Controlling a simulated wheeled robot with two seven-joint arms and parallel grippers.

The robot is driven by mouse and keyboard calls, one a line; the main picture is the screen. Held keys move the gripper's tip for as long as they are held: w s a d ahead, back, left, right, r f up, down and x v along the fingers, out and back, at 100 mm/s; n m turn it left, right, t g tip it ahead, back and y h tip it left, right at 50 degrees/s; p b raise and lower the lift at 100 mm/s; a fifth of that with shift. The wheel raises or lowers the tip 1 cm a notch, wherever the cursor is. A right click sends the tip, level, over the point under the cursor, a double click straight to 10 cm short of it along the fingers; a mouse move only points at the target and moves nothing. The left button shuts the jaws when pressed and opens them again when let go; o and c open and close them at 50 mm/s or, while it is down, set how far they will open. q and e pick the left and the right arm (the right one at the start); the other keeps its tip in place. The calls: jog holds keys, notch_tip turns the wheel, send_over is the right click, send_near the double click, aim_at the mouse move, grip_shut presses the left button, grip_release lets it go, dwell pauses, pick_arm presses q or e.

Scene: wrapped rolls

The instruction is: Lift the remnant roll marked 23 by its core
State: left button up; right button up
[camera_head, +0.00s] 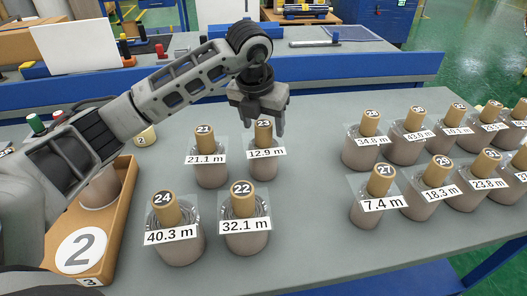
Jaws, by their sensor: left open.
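The roll marked 23 (264,167) stands upright on the grey table, with a tan core on top and a label reading 12.9 m. My left gripper (262,128) is open and points down over this roll. Its fingers are around or just in front of the top of the core; I cannot tell if they touch it. The number 23 shows between the fingers. My right gripper is not in view.
Roll 21 (211,170) stands close on the left. Rolls 22 (245,240) and 24 (175,245) stand nearer. Several more rolls (362,150) fill the right side. A tan tray (122,215) marked 2 is at the left. The table middle is clear.

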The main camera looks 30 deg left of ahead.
pick_arm(q)
jog(key=shift+w+f, duration=0.2)
jog(key=shift+f, duration=0.45)
grip_shut()
jog(key=shift+r, duration=0.1)
